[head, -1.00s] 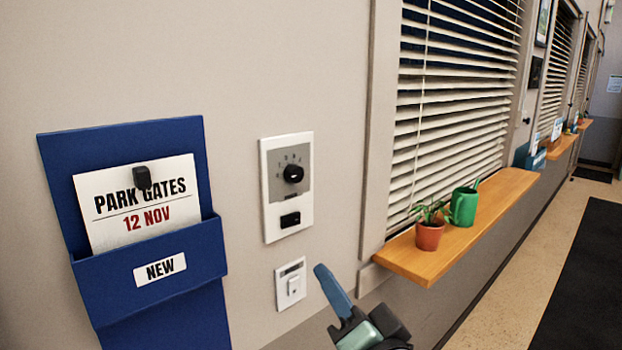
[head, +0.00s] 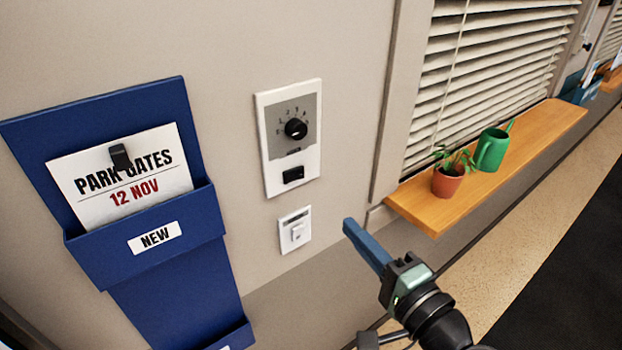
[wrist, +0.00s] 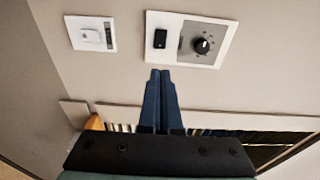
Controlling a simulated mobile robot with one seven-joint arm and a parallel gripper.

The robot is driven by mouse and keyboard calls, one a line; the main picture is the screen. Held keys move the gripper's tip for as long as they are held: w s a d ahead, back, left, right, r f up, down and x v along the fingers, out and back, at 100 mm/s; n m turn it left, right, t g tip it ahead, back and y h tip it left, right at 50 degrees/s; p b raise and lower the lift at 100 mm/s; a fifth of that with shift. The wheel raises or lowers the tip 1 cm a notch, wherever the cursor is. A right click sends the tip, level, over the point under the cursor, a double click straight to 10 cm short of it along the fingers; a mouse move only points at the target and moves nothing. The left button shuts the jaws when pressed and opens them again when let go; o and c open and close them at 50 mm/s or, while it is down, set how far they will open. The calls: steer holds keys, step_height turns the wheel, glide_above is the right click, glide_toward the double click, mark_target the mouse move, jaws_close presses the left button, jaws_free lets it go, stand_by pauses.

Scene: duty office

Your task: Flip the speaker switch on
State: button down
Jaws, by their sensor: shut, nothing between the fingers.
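A white wall panel (head: 307,175) carries a round black dial (head: 296,129) with numbers on a grey plate. Below the dial is a small black rocker switch (head: 293,174). Below that panel is a separate small plate with a white switch (head: 297,231). No readable label shows which is the speaker switch. In the wrist view, the black rocker (wrist: 160,38) lies just beyond my fingertips, the dial (wrist: 203,46) to its right and the white switch (wrist: 91,36) to its left. My gripper (head: 349,226) is shut and empty, right of the white switch, apparently touching nothing.
A blue wall pocket (head: 170,250) holding a notice hangs left of the panels. At right, a wooden sill (head: 430,208) under the blinds carries a potted plant (head: 447,182) and a green watering can (head: 491,149). The wall around the plates is bare.

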mark_target(303, 174)
steer(key=p+x, duration=0.3)
steer(key=x, duration=0.9)
steer(key=shift+w+a+r+p, duration=0.1)
steer(key=shift+w+a+p, duration=0.05)
steer(key=shift+w+p, duration=0.25)
steer(key=shift+w+a, duration=0.3)
steer(key=shift+w, duration=0.2)
steer(key=shift+w, duration=0.1)
steer(key=shift+w+f+b, duration=0.15)
steer(key=shift+f+b, duration=0.15)
steer(key=shift+b, duration=0.15)
steer(key=shift+r, duration=0.15)
